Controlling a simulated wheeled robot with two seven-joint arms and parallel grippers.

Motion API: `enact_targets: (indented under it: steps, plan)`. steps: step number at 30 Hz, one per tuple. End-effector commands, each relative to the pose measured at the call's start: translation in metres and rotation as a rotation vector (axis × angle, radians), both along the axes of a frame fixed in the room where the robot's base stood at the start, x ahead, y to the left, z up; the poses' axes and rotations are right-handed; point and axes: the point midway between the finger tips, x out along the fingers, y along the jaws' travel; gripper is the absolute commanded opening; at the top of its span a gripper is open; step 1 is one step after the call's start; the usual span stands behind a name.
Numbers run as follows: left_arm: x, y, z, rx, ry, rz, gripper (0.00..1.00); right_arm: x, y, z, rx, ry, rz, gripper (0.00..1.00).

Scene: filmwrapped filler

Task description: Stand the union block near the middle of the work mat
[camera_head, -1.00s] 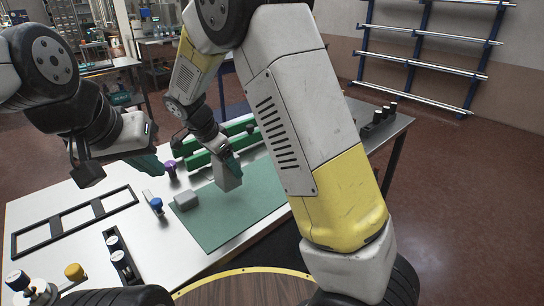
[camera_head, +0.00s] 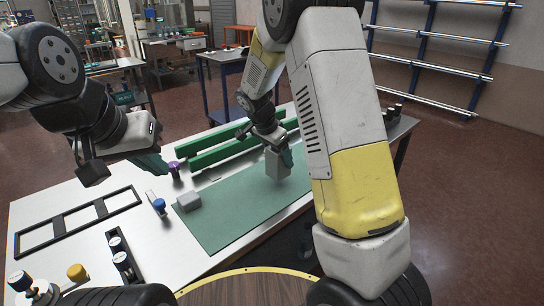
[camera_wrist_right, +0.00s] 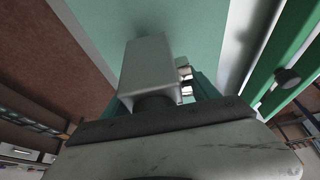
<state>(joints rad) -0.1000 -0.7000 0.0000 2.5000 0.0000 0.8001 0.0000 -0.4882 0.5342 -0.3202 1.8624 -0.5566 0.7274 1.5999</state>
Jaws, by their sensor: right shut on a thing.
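My right gripper (camera_head: 284,155) is shut on a tall grey block, which I take to be the union block (camera_head: 275,166). The block is upright over the right part of the green work mat (camera_head: 230,218); whether its bottom touches the mat I cannot tell. In the right wrist view the block (camera_wrist_right: 148,65) juts out from the gripper with green mat behind it. My left gripper (camera_head: 150,161) hangs over the table's left part, away from the block; its finger gap is not clear.
A smaller grey block (camera_head: 188,201) sits at the mat's left edge. Green rails (camera_head: 215,154) run behind the mat. A purple-topped piece (camera_head: 173,167), a blue-topped piece (camera_head: 159,206) and a black frame (camera_head: 75,222) lie to the left. The mat's middle looks clear.

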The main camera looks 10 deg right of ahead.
Motion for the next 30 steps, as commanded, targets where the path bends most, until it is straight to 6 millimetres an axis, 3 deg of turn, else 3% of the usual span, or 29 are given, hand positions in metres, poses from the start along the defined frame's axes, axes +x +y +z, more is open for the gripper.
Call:
enact_targets:
  steps: [7, 18, 19, 22, 30]
  plan:
    - [0.0, 0.0, 0.0, 0.0, 0.0, 0.0, 0.0, 0.0, 0.0, -0.029, -0.001, 0.001, 0.0, 0.0]
    - [0.0, 0.0, 0.0, 0.0, 0.0, 0.0, 0.0, 0.0, 0.001, -0.034, 0.001, -0.001, 0.0, 0.0]
    - [0.0, 0.0, 0.0, 0.0, 0.0, 0.0, 0.0, -0.001, 0.001, -0.034, 0.0, 0.001, 0.0, 0.73]
    - [0.0, 0.0, 0.0, 0.0, 0.0, 0.0, 0.0, -0.001, 0.001, -0.034, 0.0, 0.001, 0.0, 0.91]
    - [0.0, 0.0, 0.0, 0.0, 0.0, 0.0, 0.0, -0.001, 0.001, -0.034, 0.0, 0.001, 0.0, 0.91]
